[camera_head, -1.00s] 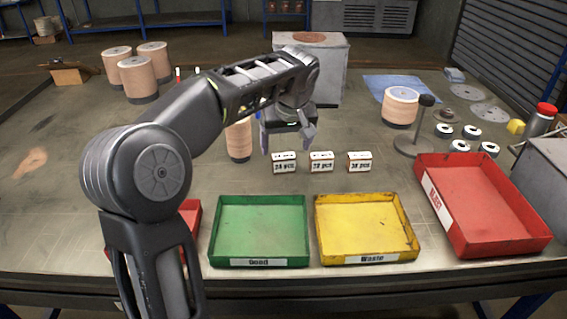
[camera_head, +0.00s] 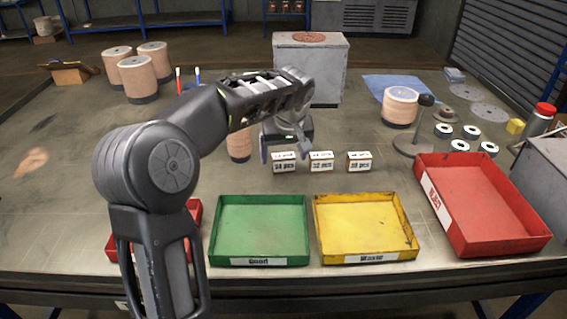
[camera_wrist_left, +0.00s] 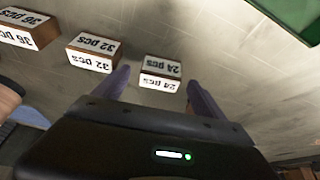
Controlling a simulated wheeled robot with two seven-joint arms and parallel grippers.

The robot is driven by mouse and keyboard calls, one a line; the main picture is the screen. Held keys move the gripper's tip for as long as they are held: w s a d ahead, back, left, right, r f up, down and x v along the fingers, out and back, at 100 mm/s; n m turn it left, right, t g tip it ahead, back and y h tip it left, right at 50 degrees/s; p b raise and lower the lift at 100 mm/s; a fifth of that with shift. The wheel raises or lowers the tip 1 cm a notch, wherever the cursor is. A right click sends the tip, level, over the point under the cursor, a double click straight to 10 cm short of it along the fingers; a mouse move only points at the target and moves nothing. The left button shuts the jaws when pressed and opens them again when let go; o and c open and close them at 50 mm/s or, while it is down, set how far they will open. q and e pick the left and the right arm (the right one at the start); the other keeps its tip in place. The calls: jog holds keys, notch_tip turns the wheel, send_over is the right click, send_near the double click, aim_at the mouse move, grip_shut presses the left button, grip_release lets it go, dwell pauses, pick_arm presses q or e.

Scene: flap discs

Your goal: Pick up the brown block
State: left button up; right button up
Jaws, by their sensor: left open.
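Three small brown blocks with white labels stand in a row on the table, marked 24 pcs (camera_head: 284,167), 32 pcs (camera_head: 321,166) and 36 pcs (camera_head: 359,166). In the left wrist view they also show: the 24 block (camera_wrist_left: 160,79), the 32 block (camera_wrist_left: 92,58) and the 36 block (camera_wrist_left: 28,32). My left gripper (camera_head: 285,152) is open just above and behind the 24 block. In the wrist view, that block shows between the fingertips of my left gripper (camera_wrist_left: 158,86), apart from both. My right gripper is not in view.
A green tray (camera_head: 214,232), a yellow tray (camera_head: 318,228) and a red bin (camera_head: 510,240) stand along the front edge. A grey box (camera_head: 325,75) is behind the gripper. A partly hidden abrasive roll (camera_head: 239,146) stands to its left. A metal stand (camera_head: 412,146) is at right.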

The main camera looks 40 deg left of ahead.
aim_at(284, 157)
pick_arm(q)
jog(key=shift+x, duration=1.55)
jog(key=c, duration=1.4)
jog(key=shift+c, duration=0.2)
notch_tip(284, 157, up, 10)
jog(key=shift+p, duration=0.45)
